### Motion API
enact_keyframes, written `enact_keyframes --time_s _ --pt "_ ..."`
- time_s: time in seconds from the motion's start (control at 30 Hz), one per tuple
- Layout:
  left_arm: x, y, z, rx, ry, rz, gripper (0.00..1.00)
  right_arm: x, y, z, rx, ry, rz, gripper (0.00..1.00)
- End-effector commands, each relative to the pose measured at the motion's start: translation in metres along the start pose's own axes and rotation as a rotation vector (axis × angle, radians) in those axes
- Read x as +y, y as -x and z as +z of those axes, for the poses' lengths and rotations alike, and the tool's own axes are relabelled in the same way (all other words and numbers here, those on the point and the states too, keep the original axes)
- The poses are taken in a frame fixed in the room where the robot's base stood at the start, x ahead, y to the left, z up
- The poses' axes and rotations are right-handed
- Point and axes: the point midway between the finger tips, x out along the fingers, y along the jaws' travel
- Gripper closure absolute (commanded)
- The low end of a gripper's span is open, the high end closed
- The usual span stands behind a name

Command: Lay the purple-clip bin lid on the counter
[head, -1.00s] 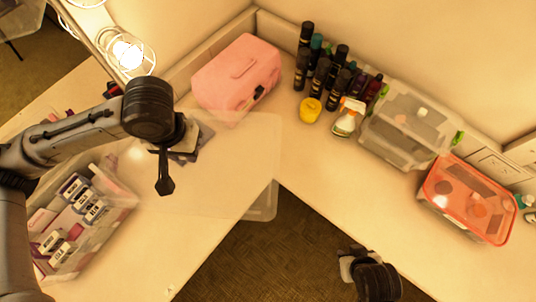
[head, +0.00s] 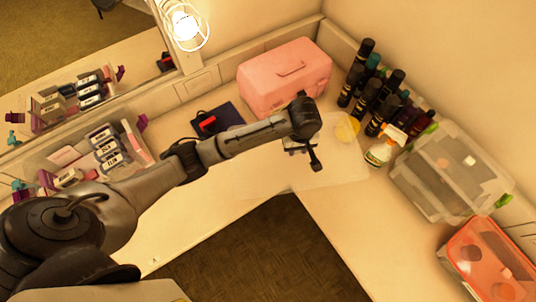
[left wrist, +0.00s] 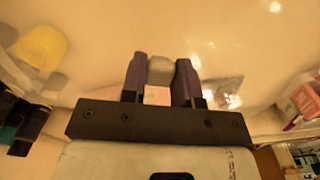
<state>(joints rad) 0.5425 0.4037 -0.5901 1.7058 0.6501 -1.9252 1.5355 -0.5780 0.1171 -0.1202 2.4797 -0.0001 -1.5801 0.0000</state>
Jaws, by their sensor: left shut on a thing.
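The clear bin lid (head: 335,174) is a thin see-through sheet over the counter's inner corner in the head view. The yellow jar shows through its far right part. My left gripper (head: 303,153) is shut on the lid and sits over it, in front of the pink case. In the left wrist view a small greyish piece is between the fingers (left wrist: 161,75), and the pale lid (left wrist: 230,45) spreads around them. The counter (head: 215,205) lies below; I cannot tell whether the lid touches it. The lid's purple clips are not clear. My right gripper is out of view.
The pink case (head: 285,78) stands behind the gripper. A grey clear bin (head: 450,175) and an orange-lidded bin (head: 487,262) are further right. An open cosmetics bin stands left.

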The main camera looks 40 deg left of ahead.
Motion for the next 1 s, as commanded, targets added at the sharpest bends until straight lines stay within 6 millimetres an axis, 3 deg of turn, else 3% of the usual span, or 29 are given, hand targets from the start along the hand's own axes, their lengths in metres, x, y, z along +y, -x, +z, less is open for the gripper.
enact_keyframes --time_s 0.6,0.87,1.0 --pt "-0.067 -0.067 -0.081 0.002 0.021 -0.001 0.99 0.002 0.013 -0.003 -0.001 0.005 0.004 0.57" --pt "-0.074 -0.076 -0.089 0.001 0.019 0.001 0.99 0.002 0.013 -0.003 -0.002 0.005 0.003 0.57" --pt "-0.075 -0.093 -0.089 0.0 0.02 -0.002 0.99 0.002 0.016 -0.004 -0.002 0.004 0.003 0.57"
